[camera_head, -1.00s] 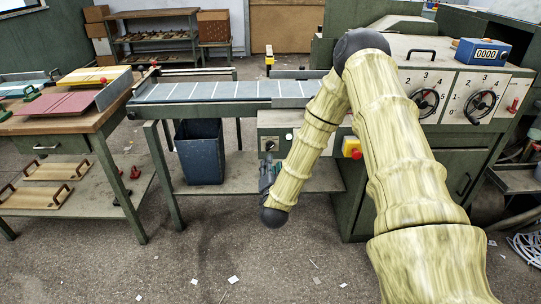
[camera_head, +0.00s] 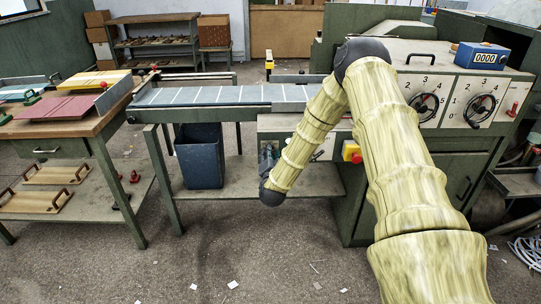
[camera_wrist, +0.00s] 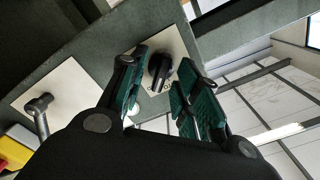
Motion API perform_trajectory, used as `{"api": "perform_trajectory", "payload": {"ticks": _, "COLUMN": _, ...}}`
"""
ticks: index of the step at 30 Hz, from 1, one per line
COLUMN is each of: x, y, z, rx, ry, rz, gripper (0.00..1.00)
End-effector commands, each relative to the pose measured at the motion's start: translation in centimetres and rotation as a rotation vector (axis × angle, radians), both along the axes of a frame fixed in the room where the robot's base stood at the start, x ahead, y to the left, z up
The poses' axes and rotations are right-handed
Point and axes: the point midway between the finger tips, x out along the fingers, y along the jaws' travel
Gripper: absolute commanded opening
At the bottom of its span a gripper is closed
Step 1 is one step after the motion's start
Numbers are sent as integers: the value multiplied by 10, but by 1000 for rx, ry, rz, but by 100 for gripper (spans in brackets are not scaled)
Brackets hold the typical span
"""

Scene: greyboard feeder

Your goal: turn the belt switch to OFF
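The belt switch (camera_wrist: 160,66) is a black knob on a pale plate on the green machine front, seen in the wrist view. My gripper (camera_wrist: 157,78) is open, with one green-padded finger on each side of the knob in this view. I cannot tell whether the pads touch it.
A lever (camera_wrist: 40,106) on a second pale plate and a red-and-yellow stop button (camera_head: 351,151) sit to the right of the switch in the head view. The conveyor belt (camera_head: 215,95) runs above. A dark bin (camera_head: 200,158) stands on the lower shelf at left.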

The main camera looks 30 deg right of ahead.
Motion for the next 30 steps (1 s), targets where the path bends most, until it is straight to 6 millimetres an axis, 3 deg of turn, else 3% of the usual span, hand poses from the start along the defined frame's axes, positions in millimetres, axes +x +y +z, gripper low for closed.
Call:
{"api": "perform_trajectory", "payload": {"ticks": 4, "x": 0, "y": 0, "z": 0, "rx": 0, "ry": 0, "rz": 0, "gripper": 32}}
{"api": "perform_trajectory", "payload": {"ticks": 10, "x": 0, "y": 0, "z": 0, "rx": 0, "ry": 0, "rz": 0, "gripper": 0}}
{"api": "perform_trajectory", "payload": {"ticks": 22, "x": -1, "y": 0, "z": 0, "rx": -30, "ry": 19, "rz": -1, "gripper": 0}}
{"api": "perform_trajectory", "payload": {"ticks": 30, "x": 0, "y": 1, "z": 2, "rx": -166, "ry": 102, "rz": 2, "gripper": 0}}
